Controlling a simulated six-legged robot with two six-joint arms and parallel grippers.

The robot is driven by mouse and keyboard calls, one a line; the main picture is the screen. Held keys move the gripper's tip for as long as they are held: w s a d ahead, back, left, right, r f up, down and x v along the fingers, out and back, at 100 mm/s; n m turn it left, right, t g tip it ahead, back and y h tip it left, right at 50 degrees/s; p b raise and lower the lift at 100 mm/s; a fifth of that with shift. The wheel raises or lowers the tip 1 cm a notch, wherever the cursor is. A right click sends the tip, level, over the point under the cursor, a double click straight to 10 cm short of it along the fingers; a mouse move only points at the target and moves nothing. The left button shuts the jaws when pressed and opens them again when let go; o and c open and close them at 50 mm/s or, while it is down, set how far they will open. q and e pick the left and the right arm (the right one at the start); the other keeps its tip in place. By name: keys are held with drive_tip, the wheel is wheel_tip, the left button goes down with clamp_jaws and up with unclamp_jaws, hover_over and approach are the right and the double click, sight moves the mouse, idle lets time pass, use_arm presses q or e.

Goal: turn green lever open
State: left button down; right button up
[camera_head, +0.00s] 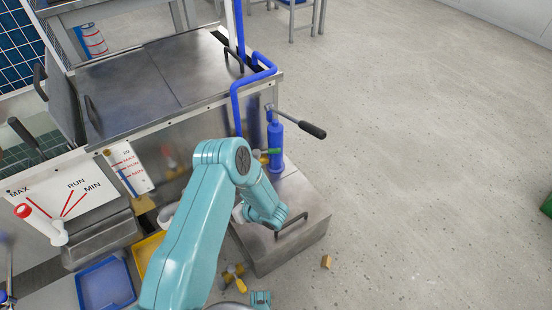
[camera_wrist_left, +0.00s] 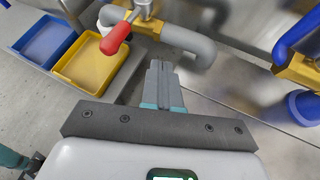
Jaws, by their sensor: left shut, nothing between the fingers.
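The green lever (camera_head: 274,151) is a small handle on the brass valve beside the blue pump cylinder (camera_head: 276,135). My teal left arm reaches over the metal station close to it. The left gripper's fingers are hidden in the head view. In the left wrist view the left gripper (camera_wrist_left: 159,66) is shut and empty, above a metal surface. The green lever cannot be made out there. A red lever (camera_wrist_left: 116,38) on a brass valve and a grey pipe (camera_wrist_left: 186,38) lie ahead of the fingers.
A blue pipe (camera_head: 236,105) runs down by the pump, and a black-handled pump lever (camera_head: 312,129) sticks out right. Yellow (camera_wrist_left: 92,62) and blue (camera_wrist_left: 42,40) bins sit at the left. A small wooden block (camera_head: 326,262) lies on the floor. The floor at right is mostly clear.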

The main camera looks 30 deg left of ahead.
use_arm(q)
drive_tip(key=w+d+r+m+t+h, duration=0.1)
drive_tip(key=w+d+r+m+t, duration=0.1)
drive_tip(key=w+d+m+t, duration=0.45)
drive_tip(key=w+d+r+m+t+h, duration=0.1)
drive_tip(key=w+d+r+t, duration=0.15)
drive_tip(key=w+d, duration=0.5)
drive_tip(key=w+r+b+x, duration=0.1)
drive_tip(key=r+b+x, duration=0.2)
drive_tip(key=x, duration=1.1)
drive_tip(key=shift+w+a+f+t+b, duration=0.25)
drive_tip(key=shift+a+t+b, duration=0.15)
drive_tip(key=shift+a+b, duration=0.25)
use_arm(e)
drive_tip(key=shift+w+d+f, duration=0.1)
drive_tip(key=shift+d+f, duration=0.05)
drive_tip(key=shift+f, duration=0.8)
drive_tip(key=shift+w+d+f, duration=0.1)
drive_tip(key=shift+f, duration=0.8)
use_arm(q)
drive_tip(key=shift+r+n, duration=0.1)
drive_tip(key=shift+n, duration=0.15)
use_arm(e)
drive_tip(key=shift+f, duration=0.1)
